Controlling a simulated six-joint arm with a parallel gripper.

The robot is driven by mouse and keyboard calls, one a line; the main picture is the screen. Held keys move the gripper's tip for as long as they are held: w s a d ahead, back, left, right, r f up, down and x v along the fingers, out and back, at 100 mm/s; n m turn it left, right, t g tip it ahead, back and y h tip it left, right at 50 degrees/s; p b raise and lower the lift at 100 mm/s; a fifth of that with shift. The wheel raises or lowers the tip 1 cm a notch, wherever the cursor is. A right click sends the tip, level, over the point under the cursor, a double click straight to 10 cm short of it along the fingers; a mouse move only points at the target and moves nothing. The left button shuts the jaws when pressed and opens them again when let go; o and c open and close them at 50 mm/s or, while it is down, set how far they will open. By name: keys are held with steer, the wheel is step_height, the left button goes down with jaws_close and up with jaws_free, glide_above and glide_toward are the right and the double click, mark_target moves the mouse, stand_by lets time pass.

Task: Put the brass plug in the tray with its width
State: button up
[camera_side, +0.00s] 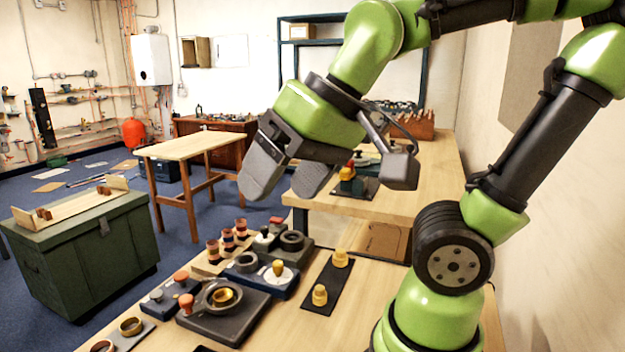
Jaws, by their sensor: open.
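My gripper (286,182) is open and empty, with its two dark fingers apart, high above the front bench. Two brass plugs stand on a black strip on the bench, one toward the back (341,259) and one toward the front (320,295). Another brass-coloured piece (278,267) stands on a pale disc on a dark blue block. A brass-coloured round piece (224,297) sits inside a dark ring on a wide dark base (240,330). I cannot tell which piece or which tray the task means.
Dark blocks with knobs and rings crowd the bench left of the black strip (317,308). Copper-banded pegs (228,239) stand behind them. Brass rings (131,326) lie at front left. Bare wood (385,285) shows right of the strip. A second bench (430,190) stands behind.

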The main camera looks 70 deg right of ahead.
steer(key=shift+o, duration=0.3)
steer(key=shift+s+d+f+t, duration=0.1)
steer(key=shift+s+d+t, duration=0.15)
steer(key=shift+s, duration=0.45)
steer(key=shift+s+d+t, duration=0.1)
steer(key=shift+s+t, duration=0.25)
steer(key=shift+s, duration=0.35)
steer(key=w+a+f+m+g, duration=0.2)
steer(key=w+a+f+g, duration=0.15)
steer(key=w, duration=0.35)
steer(key=w+a+f+m+g, duration=0.2)
steer(key=w+a, duration=0.3)
steer(key=w, duration=0.2)
steer(key=w+a+f+m, duration=0.1)
steer(key=a+f, duration=0.1)
steer(key=f, duration=0.3)
steer(key=w+a+f+m+g+h, duration=0.1)
steer(key=a+f, duration=0.2)
steer(key=f, duration=0.3)
steer(key=w+a+f+h, duration=0.1)
steer(key=a+f, duration=0.1)
steer(key=f, duration=0.4)
steer(key=shift+a+f+m+g, duration=0.15)
steer(key=shift+a+m+g, duration=0.05)
steer(key=shift+m+g, duration=0.2)
step_height(320, 180, down, 6)
steer(key=shift+d+r, duration=0.15)
